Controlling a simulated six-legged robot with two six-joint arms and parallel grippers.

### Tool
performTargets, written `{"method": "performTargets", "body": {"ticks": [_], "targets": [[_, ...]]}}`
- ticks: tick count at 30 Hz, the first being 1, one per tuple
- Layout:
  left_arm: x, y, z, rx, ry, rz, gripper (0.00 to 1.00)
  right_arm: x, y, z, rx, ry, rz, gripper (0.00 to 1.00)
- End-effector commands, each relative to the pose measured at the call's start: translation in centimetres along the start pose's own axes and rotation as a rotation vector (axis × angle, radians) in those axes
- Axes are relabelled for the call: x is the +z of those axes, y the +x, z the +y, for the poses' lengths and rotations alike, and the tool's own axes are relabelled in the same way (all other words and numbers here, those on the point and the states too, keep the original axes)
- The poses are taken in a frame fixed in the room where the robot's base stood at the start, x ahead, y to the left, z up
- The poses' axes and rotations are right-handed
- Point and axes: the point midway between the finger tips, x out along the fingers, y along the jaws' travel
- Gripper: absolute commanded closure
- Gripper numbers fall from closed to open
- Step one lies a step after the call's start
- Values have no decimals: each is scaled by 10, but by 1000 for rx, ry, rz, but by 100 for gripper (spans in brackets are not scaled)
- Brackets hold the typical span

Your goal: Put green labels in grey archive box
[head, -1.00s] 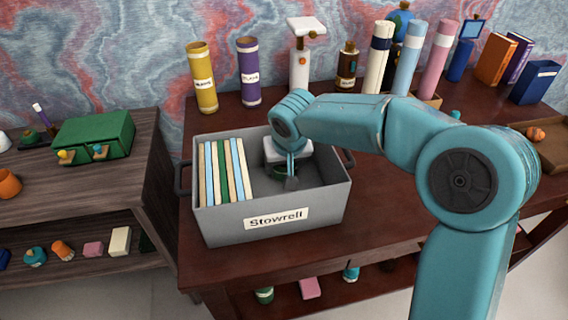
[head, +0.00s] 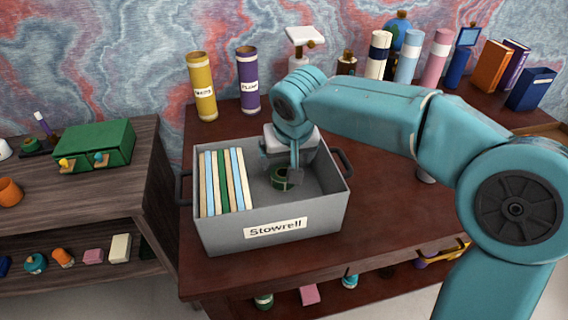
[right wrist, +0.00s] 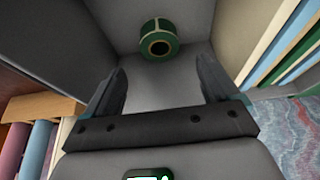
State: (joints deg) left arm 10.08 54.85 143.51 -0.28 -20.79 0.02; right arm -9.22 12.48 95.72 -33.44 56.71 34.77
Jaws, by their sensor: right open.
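The grey archive box (head: 215,232) labelled "Stowrell" stands on the dark red desk. A roll of green labels (head: 280,180) lies inside it, on the open floor right of the row of files. The roll also shows in the right wrist view (right wrist: 158,40), beyond the fingertips and apart from them. My left gripper is not in view.
Several upright files (head: 223,182) fill the left side of the box. A yellow tube (head: 202,88) and a purple tube (head: 248,80) stand behind it. A side shelf with a green drawer box (head: 95,144) is at the left.

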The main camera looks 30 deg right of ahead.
Motion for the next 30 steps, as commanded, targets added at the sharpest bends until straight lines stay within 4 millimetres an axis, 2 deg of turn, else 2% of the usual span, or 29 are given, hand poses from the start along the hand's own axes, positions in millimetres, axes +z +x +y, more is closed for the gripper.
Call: {"method": "performTargets", "body": {"ticks": [1,3,7,24,26,30], "targets": [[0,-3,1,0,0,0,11,-1,-12,-1,-3,-1,4,12],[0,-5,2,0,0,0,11,-1,-22,0,-1,-1,2,12],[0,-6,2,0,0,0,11,0,-34,0,0,-1,1,12],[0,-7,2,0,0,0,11,0,-37,0,0,-1,0,12],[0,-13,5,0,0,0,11,-3,-43,0,0,-1,0,12],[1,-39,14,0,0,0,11,-14,-69,0,0,-1,0,12]]}}
